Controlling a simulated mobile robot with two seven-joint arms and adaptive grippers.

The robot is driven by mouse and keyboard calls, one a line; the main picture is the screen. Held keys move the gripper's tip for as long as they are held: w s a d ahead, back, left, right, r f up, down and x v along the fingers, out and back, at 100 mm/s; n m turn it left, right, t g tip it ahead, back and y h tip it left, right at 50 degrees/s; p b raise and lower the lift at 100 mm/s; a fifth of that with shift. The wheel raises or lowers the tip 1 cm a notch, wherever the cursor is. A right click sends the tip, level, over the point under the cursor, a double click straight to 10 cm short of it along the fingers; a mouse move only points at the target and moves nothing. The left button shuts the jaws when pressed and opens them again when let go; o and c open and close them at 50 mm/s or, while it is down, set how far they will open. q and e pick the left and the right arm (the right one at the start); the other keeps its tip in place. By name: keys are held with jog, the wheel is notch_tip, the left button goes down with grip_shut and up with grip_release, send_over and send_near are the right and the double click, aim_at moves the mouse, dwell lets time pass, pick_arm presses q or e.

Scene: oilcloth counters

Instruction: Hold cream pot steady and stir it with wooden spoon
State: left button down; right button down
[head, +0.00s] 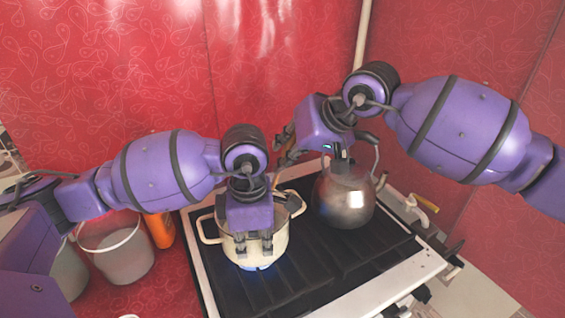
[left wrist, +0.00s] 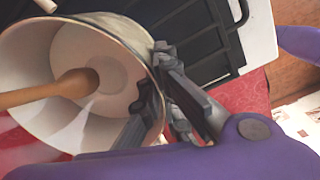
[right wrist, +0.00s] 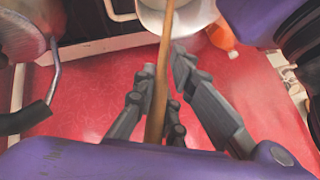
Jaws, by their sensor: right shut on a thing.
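The cream pot (head: 232,250) stands upright on the stove over a blue flame. My left gripper (head: 254,247) is at its near wall with fingers spread; in the left wrist view its fingers (left wrist: 158,75) are at the rim of the pot (left wrist: 112,32). I cannot tell how firmly they touch it. My right gripper (head: 284,147) is above and behind the pot, shut on the wooden spoon (head: 276,181). In the right wrist view the spoon (right wrist: 158,100) runs between the fingers (right wrist: 162,80) toward the pot. The spoon's head (left wrist: 75,83) is inside the pot, near its bottom.
A steel kettle (head: 343,202) stands on the stove right of the pot, close to my right arm. A grey bucket (head: 117,255) and an orange bottle (head: 160,230) stand left of the stove (head: 310,268). The stove's front part is clear. Red walls rise behind.

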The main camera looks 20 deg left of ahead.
jog(key=shift+w+d+r, duration=0.35)
jog(key=shift+w+r, duration=0.05)
jog(key=shift+r, duration=0.8)
jog(key=shift+w+d+r, duration=0.3)
jog(key=shift+w+r, duration=0.05)
jog(key=shift+r, duration=0.8)
jog(key=shift+w+d+r, duration=0.35)
jog(key=shift+w+r, duration=0.05)
jog(key=shift+r, duration=0.8)
jog(key=shift+r, duration=2.5)
pick_arm(q)
jog(key=c, duration=2.5)
grip_release()
jog(key=o, duration=0.6)
jog(key=shift+o, duration=0.2)
